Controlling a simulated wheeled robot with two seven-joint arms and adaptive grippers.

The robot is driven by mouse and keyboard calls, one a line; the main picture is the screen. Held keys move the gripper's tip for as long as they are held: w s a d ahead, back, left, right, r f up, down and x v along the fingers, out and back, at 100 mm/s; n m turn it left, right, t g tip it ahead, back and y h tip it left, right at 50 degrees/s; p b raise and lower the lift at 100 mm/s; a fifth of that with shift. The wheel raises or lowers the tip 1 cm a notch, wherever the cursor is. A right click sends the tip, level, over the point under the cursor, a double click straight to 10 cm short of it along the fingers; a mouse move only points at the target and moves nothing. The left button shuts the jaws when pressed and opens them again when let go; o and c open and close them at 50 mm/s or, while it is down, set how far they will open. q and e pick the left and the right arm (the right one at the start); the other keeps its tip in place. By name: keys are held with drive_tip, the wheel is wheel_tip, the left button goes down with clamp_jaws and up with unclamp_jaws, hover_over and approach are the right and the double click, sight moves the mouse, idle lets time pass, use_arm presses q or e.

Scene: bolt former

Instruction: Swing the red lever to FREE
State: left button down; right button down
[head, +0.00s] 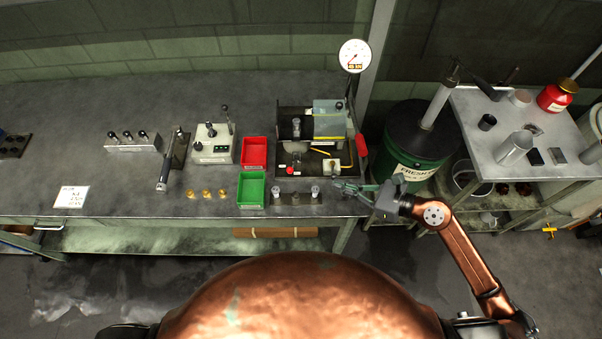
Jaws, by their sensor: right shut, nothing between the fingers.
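The red lever (361,145) shows as a red grip at the right side of the bolt former (283,158), near the right edge of the bench. Any FREE marking is too small to read. My right gripper (342,186) is shut and empty. It points left over the bench's front right edge, in front of the red grip and apart from it. My left gripper is not in view.
A round gauge (354,55) stands behind the machine. A red bin (254,153) and a green bin (251,190) sit to its left. A dark green drum (415,140) stands right of the bench. A small block with pale-topped pieces (295,198) lies left of my gripper.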

drive_tip(key=shift+w, duration=0.1)
drive_tip(key=p+x, duration=0.1)
drive_tip(key=x, duration=1.3)
